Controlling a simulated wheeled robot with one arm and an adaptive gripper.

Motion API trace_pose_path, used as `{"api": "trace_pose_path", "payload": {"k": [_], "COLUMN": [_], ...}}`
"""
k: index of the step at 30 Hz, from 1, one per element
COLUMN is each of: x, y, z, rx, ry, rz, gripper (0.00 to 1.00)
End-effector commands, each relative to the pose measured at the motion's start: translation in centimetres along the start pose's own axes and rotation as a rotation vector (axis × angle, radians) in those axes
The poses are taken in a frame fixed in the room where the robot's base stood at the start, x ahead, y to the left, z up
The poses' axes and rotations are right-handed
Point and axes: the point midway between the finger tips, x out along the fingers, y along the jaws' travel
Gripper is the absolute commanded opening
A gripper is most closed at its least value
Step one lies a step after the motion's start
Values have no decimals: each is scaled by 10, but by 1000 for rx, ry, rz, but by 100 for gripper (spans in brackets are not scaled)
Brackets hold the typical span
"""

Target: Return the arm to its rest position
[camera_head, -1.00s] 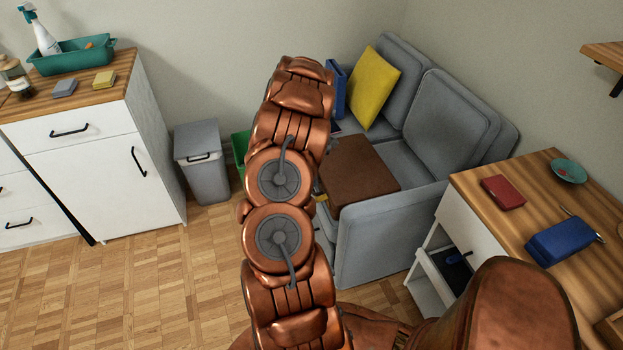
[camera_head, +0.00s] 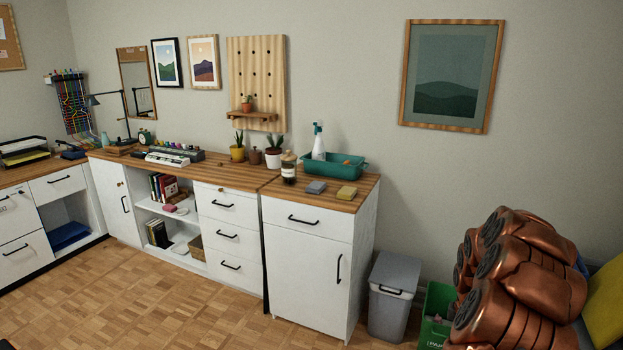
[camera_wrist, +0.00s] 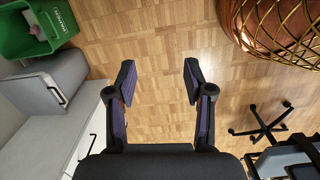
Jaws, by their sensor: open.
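My arm (camera_head: 520,270), made of copper-coloured links, is folded at the lower right of the head view. My gripper is outside the head view. In the wrist view my gripper (camera_wrist: 157,84) is open, with its two dark fingers apart and nothing between them. Bare parquet floor shows below and between the fingers.
A grey bin (camera_head: 393,296) and a green recycling box (camera_head: 436,310) stand between the white cabinet (camera_head: 305,270) and my arm. A wheeled chair base (camera_wrist: 262,125) and a copper-coloured woven shape (camera_wrist: 280,25) are right of the gripper. Open floor (camera_head: 150,300) lies in front of the cabinets.

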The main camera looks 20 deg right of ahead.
Motion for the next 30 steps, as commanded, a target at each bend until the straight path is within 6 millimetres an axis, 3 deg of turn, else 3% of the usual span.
{"api": "trace_pose_path", "payload": {"k": [1,6,15,24,30], "x": [-19,-68,-141,-198,-227], "y": [-9,-45,-127,-219,-281], "z": [-19,-68,-128,-154,-154], "rx": [3,48,132,238,320], "ry": [8,29,36,17,-3], "rz": [1,-8,-33,-57,-67], "gripper": [52,52,52,52,52]}}
